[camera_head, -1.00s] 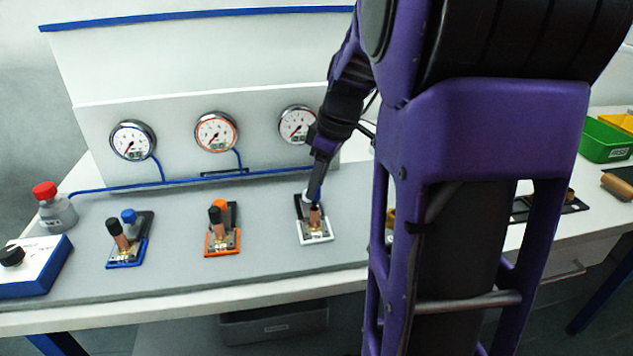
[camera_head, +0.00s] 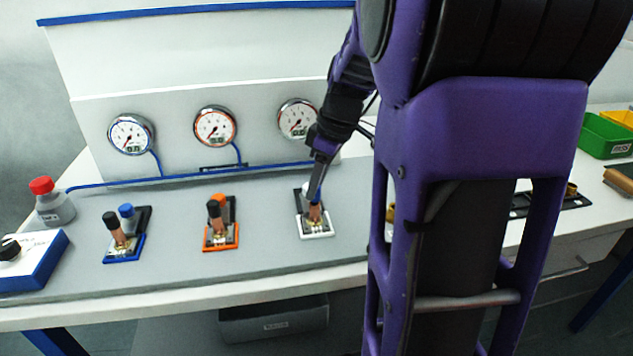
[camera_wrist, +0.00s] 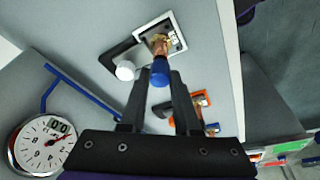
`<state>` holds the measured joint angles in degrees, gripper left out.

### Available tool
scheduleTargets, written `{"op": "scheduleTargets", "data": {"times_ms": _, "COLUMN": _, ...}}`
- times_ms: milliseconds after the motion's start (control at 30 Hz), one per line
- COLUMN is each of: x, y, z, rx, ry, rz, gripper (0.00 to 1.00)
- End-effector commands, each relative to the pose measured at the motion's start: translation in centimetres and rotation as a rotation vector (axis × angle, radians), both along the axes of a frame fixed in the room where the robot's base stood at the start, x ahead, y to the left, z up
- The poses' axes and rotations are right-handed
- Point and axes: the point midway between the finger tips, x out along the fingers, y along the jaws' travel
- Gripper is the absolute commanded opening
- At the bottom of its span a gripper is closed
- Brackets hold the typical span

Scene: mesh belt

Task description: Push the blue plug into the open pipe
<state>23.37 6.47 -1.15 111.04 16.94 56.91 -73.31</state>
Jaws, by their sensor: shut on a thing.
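The blue plug (camera_wrist: 160,73) is between the fingertips of my gripper (camera_wrist: 161,79) in the wrist view. My gripper, also in the head view (camera_head: 316,193), is shut on it. The copper pipe (camera_wrist: 160,45) stands on the white-framed base (camera_wrist: 177,30), and its upper end meets the plug, in line with it. How deep the plug sits in the pipe cannot be told. In the head view the pipe (camera_head: 315,214) shows just below my fingertips, and the plug is mostly hidden by them. A white cap (camera_wrist: 125,70) stands beside the pipe on the same base.
A blue-framed base (camera_head: 124,248) and an orange-framed base (camera_head: 221,237) stand to the left, each with a dark-topped copper pipe. Gauges (camera_head: 215,126) line the panel behind. A red-capped bottle (camera_head: 54,204) stands at far left. The grey bench between bases is clear.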

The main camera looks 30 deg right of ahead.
Motion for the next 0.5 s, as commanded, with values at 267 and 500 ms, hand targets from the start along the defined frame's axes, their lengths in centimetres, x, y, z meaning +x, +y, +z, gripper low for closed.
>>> {"op": "scheduleTargets", "data": {"times_ms": 267, "x": 0.00, "y": 0.00, "z": -0.83, "rx": 0.000, "ry": 0.000, "rz": 0.000, "gripper": 0.00}}
{"op": "scheduleTargets", "data": {"times_ms": 500, "x": 0.00, "y": 0.00, "z": -1.07, "rx": 0.000, "ry": 0.000, "rz": 0.000, "gripper": 0.43}}
